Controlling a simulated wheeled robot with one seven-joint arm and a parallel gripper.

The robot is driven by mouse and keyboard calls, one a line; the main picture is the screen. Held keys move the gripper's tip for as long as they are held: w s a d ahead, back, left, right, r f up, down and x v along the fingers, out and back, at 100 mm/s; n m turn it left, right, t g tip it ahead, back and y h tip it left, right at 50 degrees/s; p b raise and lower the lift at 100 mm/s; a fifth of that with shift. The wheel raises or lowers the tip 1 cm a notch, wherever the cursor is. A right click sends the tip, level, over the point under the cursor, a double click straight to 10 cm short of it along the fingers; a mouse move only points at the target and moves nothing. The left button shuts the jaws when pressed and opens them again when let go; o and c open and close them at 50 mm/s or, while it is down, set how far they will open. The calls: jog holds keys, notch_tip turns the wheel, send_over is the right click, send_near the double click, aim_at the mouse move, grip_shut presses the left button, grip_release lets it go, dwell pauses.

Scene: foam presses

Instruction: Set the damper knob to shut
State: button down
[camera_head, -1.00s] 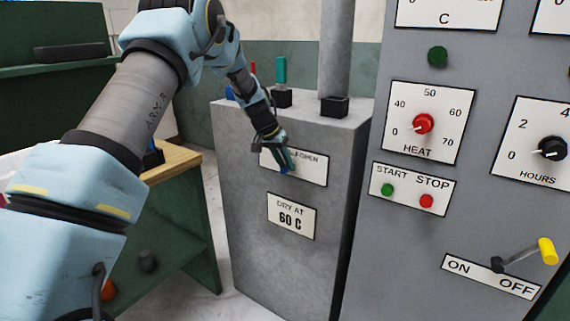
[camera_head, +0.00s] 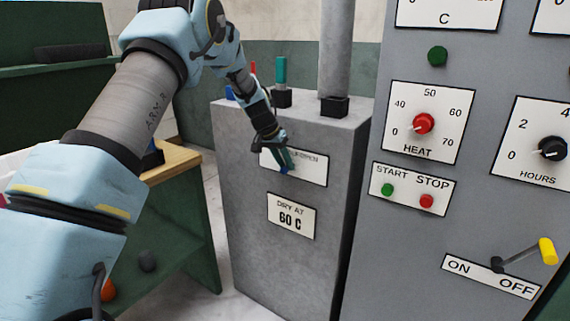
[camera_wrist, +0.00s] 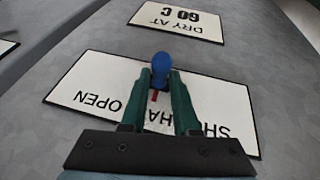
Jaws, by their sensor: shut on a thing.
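The damper knob (camera_wrist: 161,66) is blue and sits on a white label plate (camera_wrist: 93,78) on the front of a grey cabinet. In the wrist view the plate appears upside down, with "OPEN" at its left and a partly hidden word starting "SH" at its right; "HA" shows between them. A short red mark (camera_wrist: 154,94) shows just below the knob. My gripper (camera_wrist: 162,75) is shut on the knob, a green finger on each side. In the head view my gripper (camera_head: 285,165) covers much of the plate, and only a bit of blue shows at its tip.
A "DRY AT 60 C" plate (camera_head: 291,216) is below on the same cabinet (camera_head: 245,240). To the right, a grey panel (camera_head: 400,265) carries the red heat knob (camera_head: 424,124), start and stop buttons and a yellow-tipped lever (camera_head: 546,251). A green bench (camera_head: 180,240) stands at the left.

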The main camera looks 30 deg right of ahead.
aim_at(268, 157)
jog(key=w+a, duration=0.1)
jog(key=w+a+b, duration=0.1)
jog(key=w, duration=0.1)
jog(key=w+a, duration=0.1)
jog(key=w, duration=0.1)
jog(key=shift+w, duration=0.35)
jog(key=shift+a, duration=0.1)
jog(key=c, duration=0.7)
grip_release()
jog(key=shift+o, duration=0.2)
jog(key=shift+r, duration=0.1)
jog(key=b+v, duration=0.2)
jog(key=v, duration=0.8)
jog(key=shift+a+r+b, duration=0.2)
jog(key=shift+r+b, duration=0.05)
jog(key=shift+b, duration=0.15)
jog(key=shift+a, duration=0.1)
